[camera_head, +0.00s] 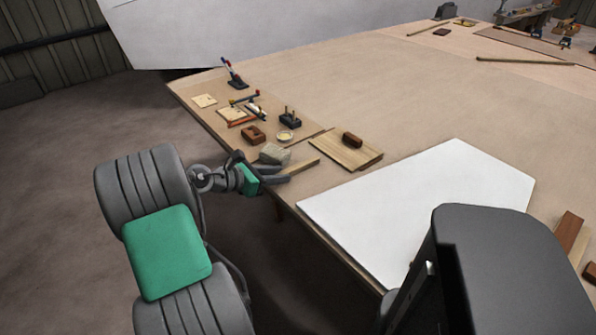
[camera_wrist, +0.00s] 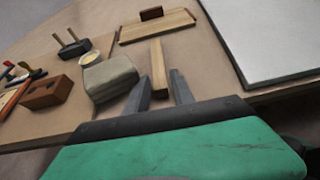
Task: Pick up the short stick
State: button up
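The short stick (camera_head: 303,165) is a pale wooden bar lying on the wooden table near its front edge. In the wrist view the stick (camera_wrist: 157,62) points away from me, and its near end lies between my two fingers. My gripper (camera_head: 290,171) is at the table edge, just left of the stick. In the wrist view my gripper (camera_wrist: 161,82) is open, one finger on each side of the stick's near end, with a gap visible on both sides. Whether the fingers are level with the stick is hard to tell.
A grey rounded block (camera_wrist: 112,76) sits close left of the stick. A board (camera_head: 335,153) with a brown block (camera_head: 352,139) lies beyond it. A white sheet (camera_head: 420,200) lies to the right. A brown box (camera_wrist: 47,93) and tools are further left.

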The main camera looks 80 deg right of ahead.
grip_shut()
dwell(0.5)
